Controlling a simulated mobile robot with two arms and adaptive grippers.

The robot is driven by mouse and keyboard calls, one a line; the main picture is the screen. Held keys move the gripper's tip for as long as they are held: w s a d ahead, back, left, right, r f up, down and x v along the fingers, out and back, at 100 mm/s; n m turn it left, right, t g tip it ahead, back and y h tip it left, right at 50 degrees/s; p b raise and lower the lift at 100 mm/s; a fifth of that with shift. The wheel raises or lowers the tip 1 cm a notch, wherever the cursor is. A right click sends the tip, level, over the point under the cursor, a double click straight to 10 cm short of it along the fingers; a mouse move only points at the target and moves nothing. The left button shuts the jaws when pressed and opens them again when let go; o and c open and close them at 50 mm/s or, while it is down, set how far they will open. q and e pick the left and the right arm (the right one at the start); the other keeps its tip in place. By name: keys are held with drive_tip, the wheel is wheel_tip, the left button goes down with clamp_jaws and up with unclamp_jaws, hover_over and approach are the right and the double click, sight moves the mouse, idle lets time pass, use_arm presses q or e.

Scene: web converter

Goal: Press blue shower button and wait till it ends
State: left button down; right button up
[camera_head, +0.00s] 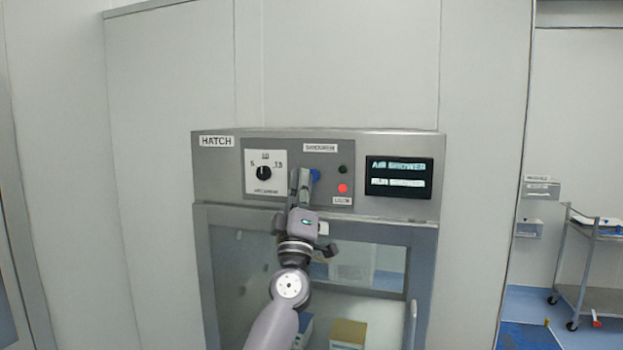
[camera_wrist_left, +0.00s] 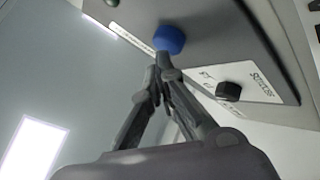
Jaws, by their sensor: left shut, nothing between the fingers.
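The blue shower button (camera_head: 315,175) is on the grey control panel of the hatch, partly hidden behind my left gripper in the head view. It shows as a round blue knob in the left wrist view (camera_wrist_left: 169,40). My left gripper (camera_head: 301,174) is shut and empty, with its fingertips (camera_wrist_left: 163,62) at the lower edge of the button. They look touching or very close; I cannot tell whether the button is pressed in. The display (camera_head: 398,177) right of the button is lit with two lines of text, too blurred to read surely. My right gripper is out of view.
A black dial (camera_head: 264,173) is left of the button. A dark green indicator (camera_head: 343,169) and a lit red one (camera_head: 342,188) are to its right. Below is the hatch's glass door (camera_head: 240,270) with a handle (camera_head: 411,322). A metal cart (camera_head: 590,262) stands far right.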

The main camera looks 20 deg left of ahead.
use_arm(q)
drive_tip(key=shift+w+b, duration=0.55)
drive_tip(key=shift+b, duration=0.1)
idle(0.7)
drive_tip(key=s+p, duration=0.2)
drive_tip(key=shift+p, duration=0.35)
idle(0.4)
drive_tip(key=s+p, duration=0.4)
drive_tip(key=s, duration=0.1)
drive_tip(key=shift+a+p, duration=0.1)
drive_tip(key=shift+p, duration=0.3)
